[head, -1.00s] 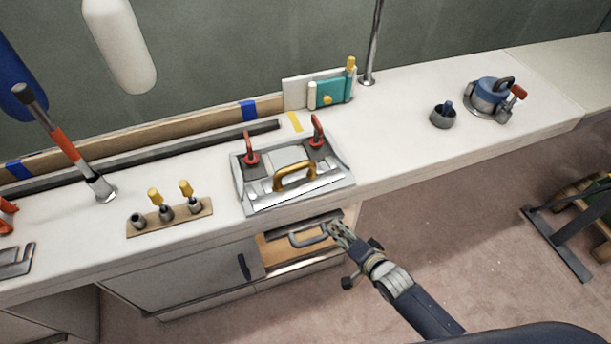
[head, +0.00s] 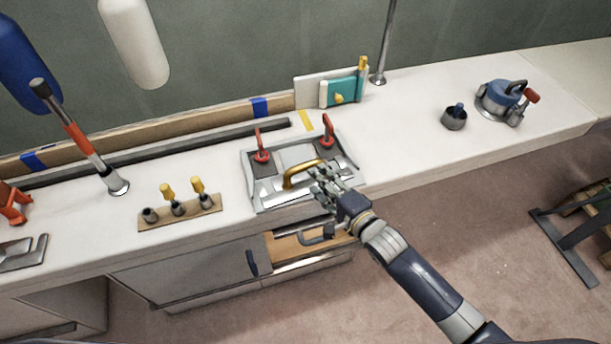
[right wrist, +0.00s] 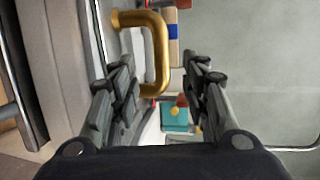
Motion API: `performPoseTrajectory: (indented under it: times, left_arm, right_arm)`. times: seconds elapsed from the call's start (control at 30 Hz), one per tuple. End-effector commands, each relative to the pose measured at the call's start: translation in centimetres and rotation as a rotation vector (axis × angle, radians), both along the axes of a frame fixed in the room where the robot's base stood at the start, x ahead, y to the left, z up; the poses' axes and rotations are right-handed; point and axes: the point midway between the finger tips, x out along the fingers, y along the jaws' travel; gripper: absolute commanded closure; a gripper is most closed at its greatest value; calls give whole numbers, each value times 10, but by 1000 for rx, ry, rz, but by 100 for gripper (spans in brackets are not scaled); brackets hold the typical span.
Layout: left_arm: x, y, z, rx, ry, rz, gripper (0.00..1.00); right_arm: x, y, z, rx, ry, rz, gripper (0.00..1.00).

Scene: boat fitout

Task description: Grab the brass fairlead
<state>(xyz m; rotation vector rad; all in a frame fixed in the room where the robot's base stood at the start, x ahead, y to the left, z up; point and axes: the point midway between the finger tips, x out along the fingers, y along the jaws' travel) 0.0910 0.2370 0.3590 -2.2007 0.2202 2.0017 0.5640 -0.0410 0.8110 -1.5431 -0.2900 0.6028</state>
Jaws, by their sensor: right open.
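The brass fairlead (head: 290,174) is a gold arched bar with two feet. It stands upright on the front part of a grey metal plate (head: 262,197) on the white bench. My right gripper (head: 325,180) is open and empty, just right of the fairlead in the head view and partly over the plate. In the right wrist view the fairlead (right wrist: 157,55) shows ahead, at the upper left of the gap between the open fingers (right wrist: 160,85). I cannot tell whether a finger touches it. My left gripper is not in view.
Two red-handled clamps (head: 261,147) stand on the plate behind the fairlead. A drawer (head: 290,248) below the bench front is open. A wooden block with tools (head: 180,215) lies to the left. The bench right of the plate is clear up to a dark cup (head: 453,119).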

Motion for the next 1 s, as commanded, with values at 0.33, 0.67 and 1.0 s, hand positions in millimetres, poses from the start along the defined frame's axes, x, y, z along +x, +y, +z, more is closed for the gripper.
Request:
performPoseTrajectory:
  times: [0.33,0.67,1.0]
  left_arm:
    - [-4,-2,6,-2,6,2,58]
    - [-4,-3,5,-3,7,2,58]
    - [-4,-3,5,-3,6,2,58]
  right_arm:
    - [29,23,-4,0,-1,0,58]
    - [44,33,-9,-1,-1,0,58]
    - [43,32,-9,-1,-1,0,100]
